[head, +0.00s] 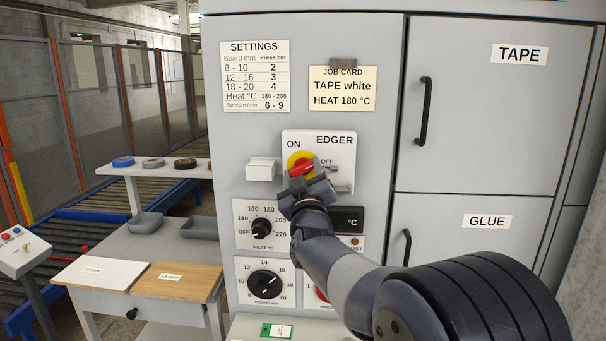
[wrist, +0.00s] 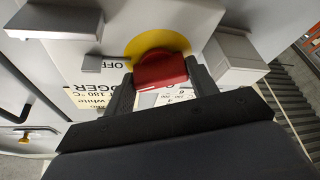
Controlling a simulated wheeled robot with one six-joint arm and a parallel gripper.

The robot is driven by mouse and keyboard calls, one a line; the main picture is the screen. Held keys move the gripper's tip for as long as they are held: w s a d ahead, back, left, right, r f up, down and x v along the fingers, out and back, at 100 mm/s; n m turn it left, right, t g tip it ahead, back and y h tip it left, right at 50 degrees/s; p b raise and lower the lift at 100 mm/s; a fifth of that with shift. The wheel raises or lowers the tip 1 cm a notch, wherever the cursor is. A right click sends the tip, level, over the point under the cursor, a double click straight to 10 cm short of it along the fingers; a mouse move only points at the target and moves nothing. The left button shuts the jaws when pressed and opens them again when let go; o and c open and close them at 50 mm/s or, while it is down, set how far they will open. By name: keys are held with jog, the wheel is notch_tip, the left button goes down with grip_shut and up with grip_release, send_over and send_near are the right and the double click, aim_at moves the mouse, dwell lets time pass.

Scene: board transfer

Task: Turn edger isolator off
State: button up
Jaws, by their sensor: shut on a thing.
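The edger isolator is a red handle (head: 300,169) on a yellow disc (head: 293,158), mounted on a white plate (head: 319,144) marked EDGER. ON is printed at its upper left and OFF at its right. My gripper (head: 305,175) is at the handle from below, partly covering it. In the wrist view, my gripper (wrist: 161,78) has one finger on each side of the red handle (wrist: 160,69), shut on it, with the yellow disc (wrist: 155,40) behind. The handle's exact angle is hard to tell in the head view.
A pale block (head: 262,169) sticks out just left of the isolator. Below are a heat knob (head: 261,228) and another black dial (head: 265,284). Cupboard doors marked TAPE (head: 490,130) and GLUE (head: 475,245) are at the right. A table with boards (head: 187,281) stands lower left.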

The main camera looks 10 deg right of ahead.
jog(key=shift+c, duration=0.9)
jog(key=shift+a+m+h+b, duration=0.1)
jog(key=shift+m+h+b, duration=1)
jog(key=shift+m, duration=1)
jog(key=shift+a+m+h+b, duration=0.1)
jog(key=shift+m+h+b, duration=0.95)
jog(key=shift+m, duration=1.05)
jog(key=o, duration=1)
